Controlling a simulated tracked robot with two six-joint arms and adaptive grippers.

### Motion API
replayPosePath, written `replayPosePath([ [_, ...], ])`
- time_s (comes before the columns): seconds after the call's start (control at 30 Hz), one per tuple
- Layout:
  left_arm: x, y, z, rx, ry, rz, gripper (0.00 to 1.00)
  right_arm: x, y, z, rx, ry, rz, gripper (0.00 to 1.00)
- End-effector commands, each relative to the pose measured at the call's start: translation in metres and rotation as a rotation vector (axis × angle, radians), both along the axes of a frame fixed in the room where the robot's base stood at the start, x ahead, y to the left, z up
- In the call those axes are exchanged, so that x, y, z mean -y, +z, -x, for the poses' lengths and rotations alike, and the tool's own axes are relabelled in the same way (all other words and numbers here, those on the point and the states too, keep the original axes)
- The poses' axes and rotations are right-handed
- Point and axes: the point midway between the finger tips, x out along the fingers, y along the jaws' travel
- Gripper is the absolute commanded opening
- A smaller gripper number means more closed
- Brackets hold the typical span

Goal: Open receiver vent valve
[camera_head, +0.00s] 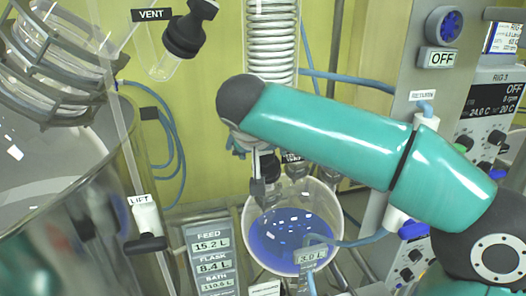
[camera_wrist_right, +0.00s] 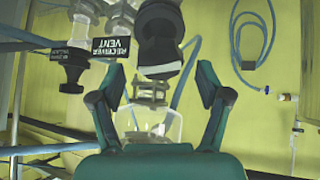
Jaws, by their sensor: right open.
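The receiver vent valve is a black knob (camera_wrist_right: 160,38) at the top middle of the right wrist view. A black tag (camera_wrist_right: 112,48) reading "RECEIVER VENT" sits beside it. My right gripper (camera_wrist_right: 160,74) is open and empty, with one finger on each side of the knob's line; I cannot tell how far the knob is beyond the tips. My arm hides part of the valves there. My left gripper is not in view.
A second black valve (camera_wrist_right: 75,65) is left of the tag in the right wrist view. The head view shows another black valve (camera_head: 187,32) near a "VENT" tag (camera_head: 151,14), a metal coil (camera_head: 271,40) above my arm, and a large vessel (camera_head: 70,170) at left.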

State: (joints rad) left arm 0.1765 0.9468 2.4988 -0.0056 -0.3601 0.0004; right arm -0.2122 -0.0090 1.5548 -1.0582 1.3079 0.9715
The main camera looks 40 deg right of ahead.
Motion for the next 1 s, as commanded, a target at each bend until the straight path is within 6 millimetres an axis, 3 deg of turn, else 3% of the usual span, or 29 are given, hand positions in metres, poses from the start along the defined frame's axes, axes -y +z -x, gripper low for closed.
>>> replayPosePath([
  [0.2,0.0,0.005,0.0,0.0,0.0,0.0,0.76,0.014,-0.017,-0.011,-0.002,-0.002,0.001,0.76],
  [0.57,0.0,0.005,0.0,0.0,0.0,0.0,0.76,0.017,-0.021,-0.013,0.0,-0.001,0.001,0.76],
  [0.93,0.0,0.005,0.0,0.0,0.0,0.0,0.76,0.017,-0.021,-0.013,0.0,0.0,0.0,0.18],
  [1.0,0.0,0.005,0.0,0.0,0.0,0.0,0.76,0.017,-0.021,-0.013,0.0,0.0,0.0,0.16],
])
